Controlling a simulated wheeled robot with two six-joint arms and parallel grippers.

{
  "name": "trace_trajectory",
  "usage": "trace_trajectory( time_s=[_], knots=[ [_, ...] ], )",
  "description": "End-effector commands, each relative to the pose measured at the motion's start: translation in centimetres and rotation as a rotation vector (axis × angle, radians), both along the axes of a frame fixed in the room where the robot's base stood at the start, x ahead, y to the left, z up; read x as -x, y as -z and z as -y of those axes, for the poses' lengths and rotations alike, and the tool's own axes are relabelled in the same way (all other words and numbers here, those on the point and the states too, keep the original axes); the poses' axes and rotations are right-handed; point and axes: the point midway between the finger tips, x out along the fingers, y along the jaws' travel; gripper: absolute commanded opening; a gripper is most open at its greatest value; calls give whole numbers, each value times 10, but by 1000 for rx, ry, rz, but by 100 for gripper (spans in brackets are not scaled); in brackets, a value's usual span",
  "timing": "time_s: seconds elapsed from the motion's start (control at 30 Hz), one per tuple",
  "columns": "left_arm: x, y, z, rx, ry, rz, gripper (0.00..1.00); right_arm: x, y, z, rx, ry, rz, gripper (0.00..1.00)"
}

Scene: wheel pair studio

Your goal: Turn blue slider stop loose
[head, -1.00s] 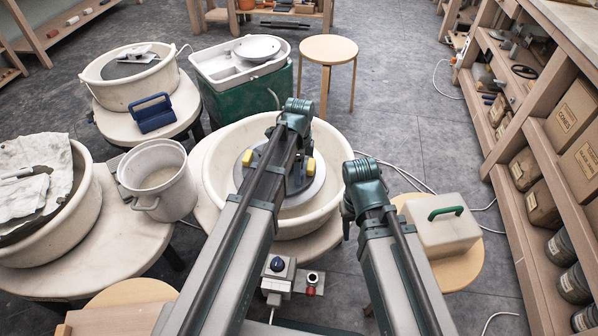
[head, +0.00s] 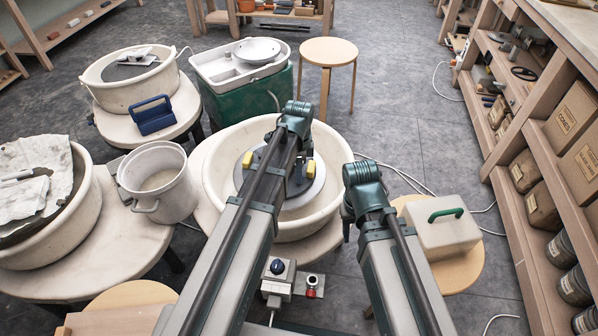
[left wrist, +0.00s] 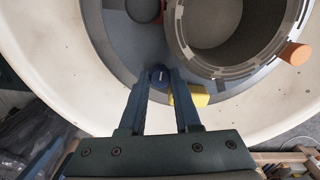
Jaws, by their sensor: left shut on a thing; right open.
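The blue slider stop (left wrist: 160,75) is a small dark blue knob on the grey wheel head (left wrist: 115,35) in the left wrist view. My left gripper (left wrist: 160,78) is shut on it, with one finger on each side. In the head view my left gripper is hidden behind its own arm, over the wheel head (head: 313,188), and the blue stop cannot be seen. A yellow stop (left wrist: 190,96) lies just right of my fingers; in the head view another yellow stop (head: 247,159) shows to the left. My right gripper (head: 347,229) hangs low beside the basin, open and mostly hidden by its arm.
A cream splash basin (head: 225,135) surrounds the wheel head. In the left wrist view a round grey ring (left wrist: 180,45) and an orange peg (left wrist: 295,53) stand close right. A bucket (head: 157,180) is left of the basin; a cream box with green handle (head: 440,235) is right.

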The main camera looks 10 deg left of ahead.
Motion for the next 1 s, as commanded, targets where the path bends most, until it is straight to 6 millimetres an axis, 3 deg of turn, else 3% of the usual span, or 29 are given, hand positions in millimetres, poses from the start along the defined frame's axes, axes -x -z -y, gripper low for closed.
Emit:
trace_trajectory(
  time_s=[1.0],
  knots=[
    [1, 0, 1, 0, -954, 0, 0, 0, 0, 0, 0, 0, 0, 50]
  ],
)
